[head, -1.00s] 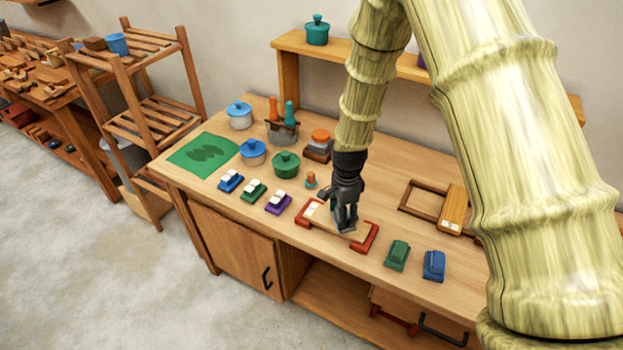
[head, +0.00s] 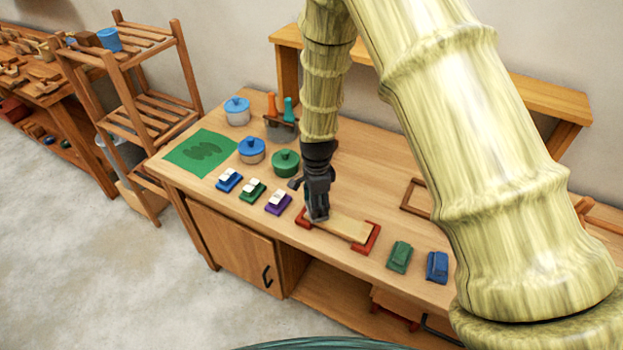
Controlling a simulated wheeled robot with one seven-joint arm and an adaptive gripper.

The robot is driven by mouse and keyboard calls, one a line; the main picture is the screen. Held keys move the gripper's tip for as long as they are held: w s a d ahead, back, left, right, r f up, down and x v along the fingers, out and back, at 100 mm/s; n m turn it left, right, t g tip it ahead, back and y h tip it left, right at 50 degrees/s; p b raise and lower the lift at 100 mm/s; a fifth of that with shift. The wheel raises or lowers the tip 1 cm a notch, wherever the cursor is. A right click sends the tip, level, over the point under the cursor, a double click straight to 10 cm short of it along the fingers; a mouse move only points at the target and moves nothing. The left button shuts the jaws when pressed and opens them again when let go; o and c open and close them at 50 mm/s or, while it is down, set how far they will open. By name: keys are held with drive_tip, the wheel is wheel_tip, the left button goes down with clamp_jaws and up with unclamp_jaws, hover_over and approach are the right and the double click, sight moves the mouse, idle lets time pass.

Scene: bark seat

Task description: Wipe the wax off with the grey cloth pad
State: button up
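A pale wooden board (head: 348,228) lies on the workbench between red corner holders (head: 368,239). My gripper (head: 317,215) points down over the board's left end. It appears shut on a dark grey block, which I take for the grey cloth pad; it is small and mostly merged with the dark fingers. The pad looks to be on or just above the board; the exact contact is too small to tell. The white wax patches seen earlier at the board's left end are hidden behind my gripper. The board's visible right part looks bare.
Blue, green and purple white-topped blocks (head: 278,202) stand left of the board. A green block (head: 399,257) and a blue block (head: 437,266) stand to its right. Lidded pots (head: 285,163) and a green mat (head: 200,154) are farther back left. A wooden frame (head: 415,198) lies behind.

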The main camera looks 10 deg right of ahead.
drive_tip(key=shift+w+a+r+p, duration=0.2)
drive_tip(key=shift+r+p, duration=0.15)
drive_tip(key=shift+r, duration=0.15)
drive_tip(key=r+p, duration=0.1)
drive_tip(key=r, duration=0.1)
drive_tip(key=r+p, duration=0.1)
drive_tip(key=shift+s+d+r, duration=0.2)
drive_tip(key=shift+r, duration=0.15)
drive_tip(key=shift+w+r+p, duration=0.15)
drive_tip(key=shift+r+p, duration=0.3)
drive_tip(key=shift+r, duration=0.2)
drive_tip(key=shift+r+p, duration=0.6)
drive_tip(key=shift+r, duration=0.45)
